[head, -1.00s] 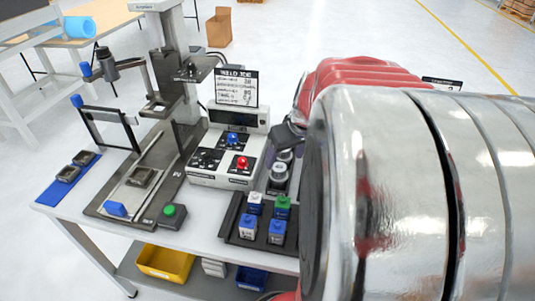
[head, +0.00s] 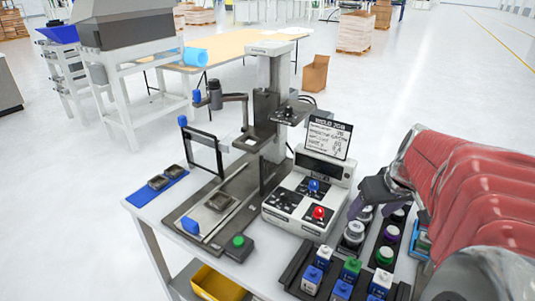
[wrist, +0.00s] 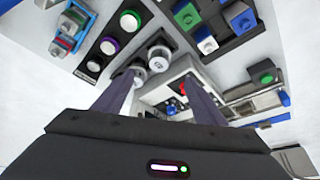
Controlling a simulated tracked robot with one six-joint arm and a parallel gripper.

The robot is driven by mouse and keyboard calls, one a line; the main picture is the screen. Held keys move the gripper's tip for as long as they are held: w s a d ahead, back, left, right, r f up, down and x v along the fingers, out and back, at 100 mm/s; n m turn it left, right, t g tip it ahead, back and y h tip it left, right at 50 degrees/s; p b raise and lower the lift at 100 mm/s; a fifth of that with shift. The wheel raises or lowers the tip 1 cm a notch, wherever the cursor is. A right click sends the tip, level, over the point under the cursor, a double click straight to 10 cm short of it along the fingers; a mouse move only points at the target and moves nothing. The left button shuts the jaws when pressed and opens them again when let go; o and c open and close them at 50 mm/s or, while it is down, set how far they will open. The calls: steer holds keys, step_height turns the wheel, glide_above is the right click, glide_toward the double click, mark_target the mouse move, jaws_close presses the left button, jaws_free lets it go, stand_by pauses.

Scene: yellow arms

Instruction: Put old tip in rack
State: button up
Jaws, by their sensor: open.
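My gripper (wrist: 158,80) is open, its two purple-grey fingers apart with nothing seen held between them. In the head view my gripper (head: 368,200) hangs over the right part of the bench, just above the silver-capped pieces. A silver-capped round piece (head: 353,234) stands in a dark rack there; it also shows beyond the fingers in the wrist view (wrist: 159,60). A second dark rack beside it holds round pieces with a purple cap (head: 391,232) and a green cap (head: 384,256). I cannot tell which piece is the old tip.
A white control box (head: 308,200) with red and blue knobs and a sign stands left of the gripper. The press column (head: 270,100) rises behind it. A tray of blue, green and white blocks (head: 335,278) lies at the front. A blue mat (head: 168,187) lies at the left.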

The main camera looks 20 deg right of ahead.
steer(key=s+a+r+n, duration=0.1)
steer(key=s+a, duration=0.1)
steer(key=a, duration=1.1)
steer(key=s+a+n+t+y, duration=0.1)
steer(key=s+a, duration=0.2)
steer(key=a, duration=1)
steer(key=shift+s+a+r+n, duration=0.2)
steer(key=shift+s+r+n, duration=0.1)
steer(key=shift+r+n, duration=0.1)
steer(key=shift+c, duration=0.5)
